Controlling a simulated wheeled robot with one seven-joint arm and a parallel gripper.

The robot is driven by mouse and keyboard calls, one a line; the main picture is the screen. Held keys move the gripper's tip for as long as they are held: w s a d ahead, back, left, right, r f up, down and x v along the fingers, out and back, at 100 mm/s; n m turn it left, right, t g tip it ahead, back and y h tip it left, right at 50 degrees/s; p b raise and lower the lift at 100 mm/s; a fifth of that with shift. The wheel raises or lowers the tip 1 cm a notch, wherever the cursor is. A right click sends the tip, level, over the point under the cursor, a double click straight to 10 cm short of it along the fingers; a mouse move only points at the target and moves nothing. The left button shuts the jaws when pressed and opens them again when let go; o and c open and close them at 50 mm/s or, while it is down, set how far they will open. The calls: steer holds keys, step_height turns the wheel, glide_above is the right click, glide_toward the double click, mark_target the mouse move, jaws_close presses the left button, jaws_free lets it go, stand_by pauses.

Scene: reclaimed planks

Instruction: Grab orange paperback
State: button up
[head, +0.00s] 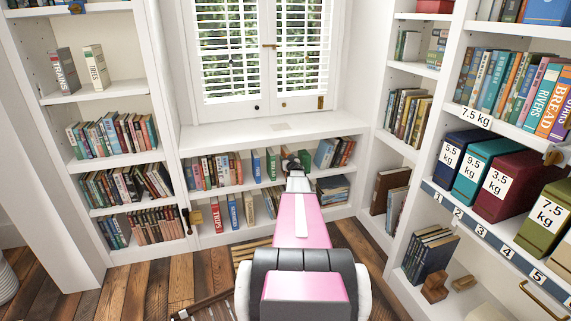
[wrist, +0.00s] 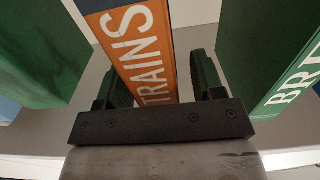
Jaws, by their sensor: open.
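An orange paperback (wrist: 148,50) with TRAINS in white on its spine stands in the wrist view. My gripper (wrist: 160,75) is open, with one dark finger on each side of the book. Whether the fingers touch its covers I cannot tell. In the head view my gripper (head: 294,163) reaches into the upper shelf under the window, and the orange paperback is hidden behind it and my arm.
A green book (wrist: 40,50) stands left of the fingers and another green book (wrist: 262,55) stands right. The shelf board (head: 240,188) lies below. A bookcase with labelled boxes (head: 498,187) stands on the right.

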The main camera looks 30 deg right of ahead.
steer(key=shift+w+d, duration=0.15)
steer(key=shift+w, duration=0.3)
jaws_close()
steer(key=shift+r, duration=0.15)
